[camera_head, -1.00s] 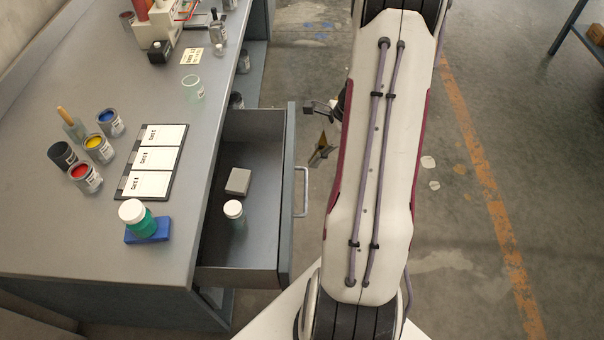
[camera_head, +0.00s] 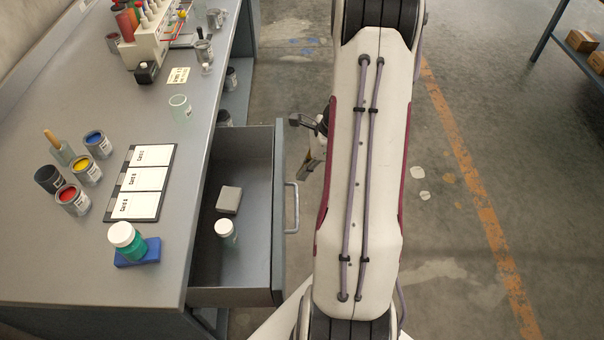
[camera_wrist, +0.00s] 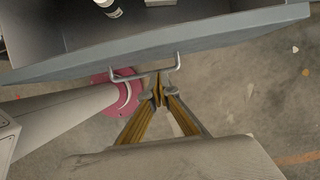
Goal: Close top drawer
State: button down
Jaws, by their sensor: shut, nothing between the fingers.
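The top drawer (camera_head: 235,296) stands pulled out from the grey workbench, to the left of my arm. Its front carries a pale bar handle (camera_head: 292,208). Inside lie a grey block (camera_head: 229,200) and a white-capped bottle (camera_head: 226,232). In the wrist view, the drawer front (camera_wrist: 230,32) crosses the top, with the handle (camera_wrist: 145,74) below it. My gripper (camera_wrist: 158,92) is shut and empty, its fingertips at the handle's right part; I cannot tell whether they touch. In the head view, my gripper is mostly hidden behind my arm.
The workbench top (camera_head: 60,262) holds several paint cans, a card board (camera_head: 122,207), a green jar (camera_head: 138,246) on a blue pad (camera_head: 150,254), and a glass cup (camera_head: 180,108). A shelf with boxes (camera_head: 580,41) stands far right. Floor right of my arm is clear.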

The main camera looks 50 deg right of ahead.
jog(key=x, duration=0.9)
jog(key=shift+a, duration=0.1)
dwell(0.5)
jog(key=w+a, duration=1.5)
jog(key=shift+w+a, duration=0.85)
jog(key=shift+w, duration=0.05)
jog(key=shift+w+a, duration=0.1)
jog(key=shift+r, duration=0.2)
jog(key=v, duration=1)
jog(key=shift+s+d+f, duration=0.2)
jog(key=shift+s+d, duration=0.05)
